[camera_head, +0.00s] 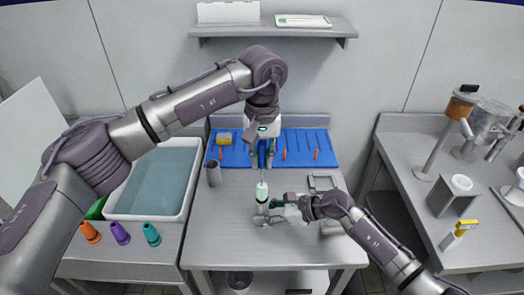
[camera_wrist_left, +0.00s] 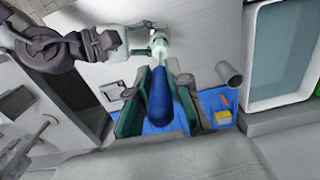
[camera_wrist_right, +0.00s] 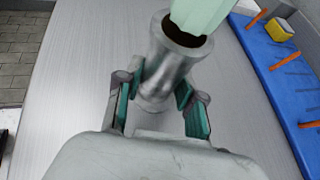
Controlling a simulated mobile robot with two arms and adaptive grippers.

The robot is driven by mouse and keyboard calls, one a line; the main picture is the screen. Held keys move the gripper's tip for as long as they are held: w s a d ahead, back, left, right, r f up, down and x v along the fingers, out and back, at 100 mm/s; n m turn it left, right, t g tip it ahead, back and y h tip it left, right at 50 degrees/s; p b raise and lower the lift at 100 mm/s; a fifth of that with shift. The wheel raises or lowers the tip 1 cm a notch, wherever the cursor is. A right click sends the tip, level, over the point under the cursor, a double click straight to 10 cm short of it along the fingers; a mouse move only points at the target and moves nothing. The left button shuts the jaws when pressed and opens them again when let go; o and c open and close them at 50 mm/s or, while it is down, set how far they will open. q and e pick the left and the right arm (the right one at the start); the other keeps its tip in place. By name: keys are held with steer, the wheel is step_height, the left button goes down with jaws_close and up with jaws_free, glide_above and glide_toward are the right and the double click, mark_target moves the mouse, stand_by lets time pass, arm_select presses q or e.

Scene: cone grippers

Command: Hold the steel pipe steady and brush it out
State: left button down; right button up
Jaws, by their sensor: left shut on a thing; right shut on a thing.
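My left gripper (camera_head: 263,158) is shut on the blue handle (camera_wrist_left: 160,98) of a brush, which hangs upright with its pale green head (camera_head: 262,192) down. The steel pipe (camera_wrist_right: 160,72) stands upright on the table, and my right gripper (camera_wrist_right: 160,95) is shut around it from the side. In the head view the pipe (camera_head: 261,213) is partly hidden by the right gripper. In the right wrist view the brush head (camera_wrist_right: 198,12) is at the pipe's dark mouth; I cannot tell how far it reaches inside.
A dark grey cylinder (camera_head: 214,174) stands left of the pipe. A water-filled white tub (camera_head: 193,172) is at left. The table's front (camera_head: 230,252) is clear.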

mark_target(262, 186)
arm_select(q)
steer(key=shift+f, duration=1.25)
steer(key=shift+f, duration=2.5)
steer(key=shift+r, duration=2.5)
stand_by(2.2)
